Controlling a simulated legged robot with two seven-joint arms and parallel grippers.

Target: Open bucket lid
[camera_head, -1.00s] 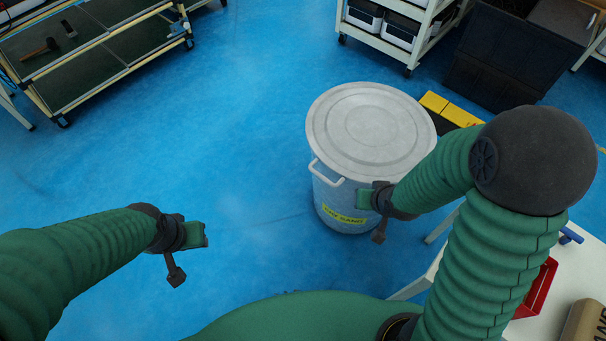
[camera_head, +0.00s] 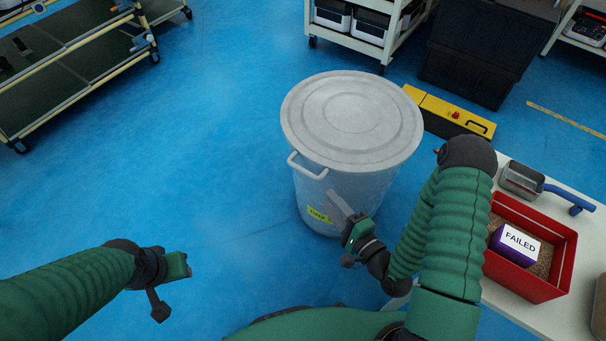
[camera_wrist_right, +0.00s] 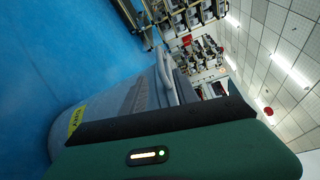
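The bucket (camera_head: 345,188) is a grey drum standing upright on the blue floor. Its round grey lid (camera_head: 352,115) lies flat on top, closed. A pale loop handle (camera_head: 307,166) sticks out on its left front, below the rim; in the right wrist view the handle (camera_wrist_right: 166,72) also shows. My right gripper (camera_head: 340,203) is in front of the bucket wall, below the lid, over the yellow label; contact and finger opening are unclear. My left gripper (camera_head: 184,265) is over open floor, left of the bucket and apart from it; its fingers are hard to make out.
A white table (camera_head: 545,318) at right carries a red bin (camera_head: 561,270) with a purple box marked FAILED. A yellow case (camera_head: 452,114) lies behind the bucket, with a black crate (camera_head: 470,60) beyond. Shelves (camera_head: 85,80) stand at upper left. Floor left of the bucket is clear.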

